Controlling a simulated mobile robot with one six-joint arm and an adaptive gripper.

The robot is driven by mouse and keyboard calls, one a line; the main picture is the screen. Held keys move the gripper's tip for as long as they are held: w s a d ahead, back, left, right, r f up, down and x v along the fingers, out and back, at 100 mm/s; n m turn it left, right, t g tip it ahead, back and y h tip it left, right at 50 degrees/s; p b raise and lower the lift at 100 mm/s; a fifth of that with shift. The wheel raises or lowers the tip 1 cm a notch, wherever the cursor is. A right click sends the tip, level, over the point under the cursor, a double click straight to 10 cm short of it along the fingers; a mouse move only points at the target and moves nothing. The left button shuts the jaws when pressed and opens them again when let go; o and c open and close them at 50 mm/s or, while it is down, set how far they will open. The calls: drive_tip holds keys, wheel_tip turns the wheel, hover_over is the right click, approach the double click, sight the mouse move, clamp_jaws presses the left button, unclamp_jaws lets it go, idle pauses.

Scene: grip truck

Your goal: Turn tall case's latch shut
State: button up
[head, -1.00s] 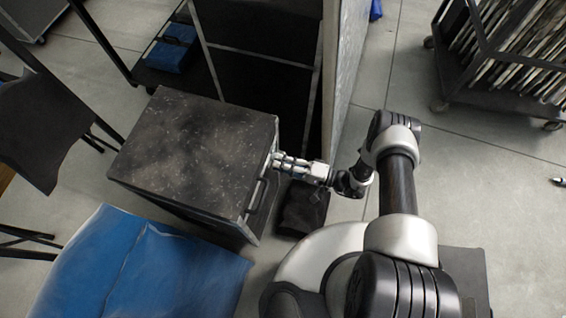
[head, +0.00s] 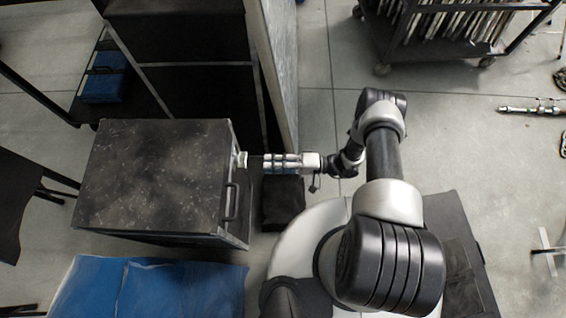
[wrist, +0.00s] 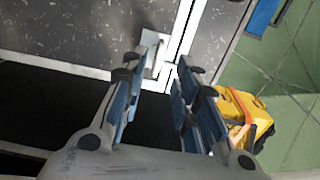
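The tall case (head: 150,180) is black with pale specks and metal edging, left of centre in the head view. Its speckled face (wrist: 75,35) fills the upper left of the wrist view. The latch (wrist: 152,50) is a small pale metal piece beside the bright edge strip; it also shows in the head view (head: 241,159) on the case's right side. My gripper (wrist: 157,70) is open, its blue-and-black fingers spread either side of the latch in the picture. In the head view my gripper (head: 264,163) points left at the latch, seemingly just short of it. Contact is unclear.
A black handle (head: 231,203) is on the same side of the case. A dark box (head: 284,203) lies below my gripper. A tall panelled cart (head: 190,70) stands behind, blue cloth (head: 150,290) in front. A yellow object (wrist: 245,115) is right of the fingers.

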drive_tip(key=d, duration=0.3)
drive_tip(key=shift+s+d, duration=0.15)
drive_tip(key=shift+d, duration=0.15)
idle(0.3)
drive_tip(key=w+d+r+n+g+h, duration=0.2)
drive_tip(key=r+g+h, duration=0.15)
drive_tip(key=r, duration=1.05)
drive_tip(key=w+d+r+n+g+h, duration=0.25)
drive_tip(key=r+h, duration=0.25)
drive_tip(key=r, duration=0.9)
drive_tip(key=s+d+r+m+t+h, duration=0.2)
drive_tip(key=s+d+r+t+h, duration=0.1)
drive_tip(key=s+r, duration=0.5)
drive_tip(key=s+d+r+m+t+h, duration=0.1)
drive_tip(key=s+d+r+t+h, duration=0.2)
drive_tip(key=s+r+t+h, duration=0.3)
drive_tip(key=shift+s+d+r+m, duration=0.4)
drive_tip(key=shift+s+r, duration=0.95)
drive_tip(key=shift+r, duration=1.5)
drive_tip(key=shift+h, duration=0.25)
